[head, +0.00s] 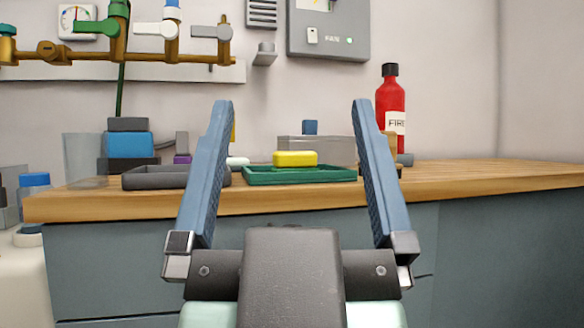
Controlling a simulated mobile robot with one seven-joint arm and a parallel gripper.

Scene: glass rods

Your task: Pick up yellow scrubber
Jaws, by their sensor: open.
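The yellow scrubber (294,158) is a small bright yellow block in the head view. It sits in a shallow green tray (262,181) on the wooden counter, with a green strip showing just below it. My gripper (290,108) is open and empty, in front of the counter. Its two blue-grey fingers point upward and stand wide apart. In the picture the scrubber appears between them, but it is farther back and untouched. The left finger covers part of a dark grey tray.
The dark grey tray (150,179) lies left of the green tray. A grey box (318,149) stands behind the scrubber. A red fire extinguisher (391,100) stands behind the right finger. Brass taps (118,45) hang on the wall. The counter's right side (490,176) is clear.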

